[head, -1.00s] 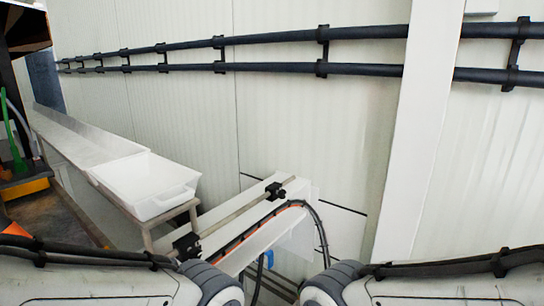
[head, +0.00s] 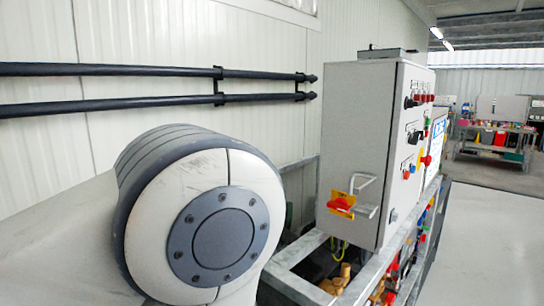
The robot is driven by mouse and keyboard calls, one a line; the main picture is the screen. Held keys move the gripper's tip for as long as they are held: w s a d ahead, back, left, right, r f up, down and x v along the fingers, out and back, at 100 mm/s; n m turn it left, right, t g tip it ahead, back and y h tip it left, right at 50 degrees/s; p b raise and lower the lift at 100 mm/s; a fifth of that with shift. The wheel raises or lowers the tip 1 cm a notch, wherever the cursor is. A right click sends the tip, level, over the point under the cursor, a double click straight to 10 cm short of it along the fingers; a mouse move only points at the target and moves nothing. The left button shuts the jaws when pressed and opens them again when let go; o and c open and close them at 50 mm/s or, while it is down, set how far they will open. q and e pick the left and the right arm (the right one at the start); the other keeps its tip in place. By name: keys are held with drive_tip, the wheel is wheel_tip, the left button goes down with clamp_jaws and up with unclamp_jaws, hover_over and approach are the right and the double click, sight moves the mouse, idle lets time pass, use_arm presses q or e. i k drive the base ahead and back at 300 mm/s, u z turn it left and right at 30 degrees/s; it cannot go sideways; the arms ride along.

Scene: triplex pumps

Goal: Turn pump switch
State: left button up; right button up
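A grey control cabinet (head: 355,140) stands right of the middle in the head view. A red rotary switch on a yellow plate (head: 341,204) sits low on its near side, next to a light metal handle or bracket. The cabinet's right-hand face carries black knobs (head: 414,137), a row of small red parts (head: 424,98) and several coloured buttons, seen at a steep angle. I cannot tell which of these is the pump switch. A joint of my own arm fills the lower left. Neither gripper is in view.
The cabinet stands on a grey metal frame (head: 290,283) with brass-coloured fittings (head: 340,280) and red and blue parts low down. Two dark pipes (head: 150,105) run along the white wall. A cart with bins (head: 495,140) stands far back.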

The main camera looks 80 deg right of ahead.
sight(414, 137)
drive_tip(key=z, duration=1.75)
drive_tip(key=k, duration=0.4)
drive_tip(key=z, duration=1.5)
drive_tip(key=i, duration=0.45)
drive_tip(key=u, duration=0.05)
drive_tip(key=k, duration=0.5)
drive_tip(key=z, duration=2.05)
drive_tip(key=i, duration=0.9)
